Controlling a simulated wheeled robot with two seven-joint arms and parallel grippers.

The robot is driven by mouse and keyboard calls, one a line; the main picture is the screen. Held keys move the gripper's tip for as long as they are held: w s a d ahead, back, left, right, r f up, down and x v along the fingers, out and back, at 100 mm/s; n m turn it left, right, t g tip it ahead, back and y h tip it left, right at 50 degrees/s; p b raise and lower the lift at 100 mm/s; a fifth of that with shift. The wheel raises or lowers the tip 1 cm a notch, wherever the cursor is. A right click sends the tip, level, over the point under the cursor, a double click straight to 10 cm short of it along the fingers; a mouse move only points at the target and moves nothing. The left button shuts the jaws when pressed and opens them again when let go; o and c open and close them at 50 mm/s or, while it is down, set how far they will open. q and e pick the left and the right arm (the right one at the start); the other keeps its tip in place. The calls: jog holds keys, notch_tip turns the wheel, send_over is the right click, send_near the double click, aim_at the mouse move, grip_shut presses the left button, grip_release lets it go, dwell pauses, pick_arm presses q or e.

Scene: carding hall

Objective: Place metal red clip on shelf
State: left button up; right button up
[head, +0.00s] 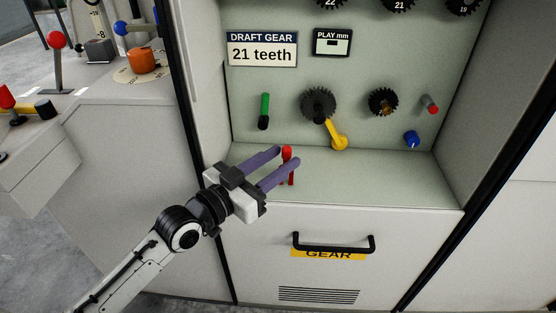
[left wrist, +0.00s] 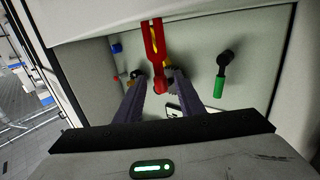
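The red clip (head: 287,153) stands upright on the shelf (head: 390,180) of the gear cabinet, its head up and its two legs down towards the shelf surface. My left gripper (head: 276,162) is open, with its purple fingers on either side of the clip. In the left wrist view the clip (left wrist: 156,45) shows at and beyond the fingertips (left wrist: 154,76), with a gap visible between its head and the fingers. Whether the legs touch the shelf is hard to tell. My right gripper is in neither view.
The back panel holds a green handle (head: 264,111), a yellow crank (head: 338,138), dark gears and a blue knob (head: 412,139). A drawer handle (head: 333,245) sticks out below the shelf. The shelf's right part is clear. Levers stand on a console at left.

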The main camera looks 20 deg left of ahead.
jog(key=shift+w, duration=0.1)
pick_arm(q)
jog(key=shift+r, duration=0.15)
jog(key=shift+s+a, duration=0.1)
jog(key=shift+s, duration=0.2)
jog(key=p+v, duration=0.2)
jog(key=v, duration=0.9)
jog(key=s+d+f+n+g+y, duration=0.1)
jog(key=s+d+f+g, duration=0.1)
jog(key=s+f, duration=0.2)
jog(key=s+d+f+n+g+y, duration=0.1)
jog(key=s+f, duration=0.4)
jog(key=f, duration=0.6)
jog(key=s+d+f+n+g+y, duration=0.1)
jog(key=s+d+f+g, duration=0.3)
jog(key=f, duration=0.3)
jog(key=shift+s+d+f+y, duration=0.35)
jog(key=shift+s+d+y, duration=0.05)
jog(key=shift+s+d, duration=0.15)
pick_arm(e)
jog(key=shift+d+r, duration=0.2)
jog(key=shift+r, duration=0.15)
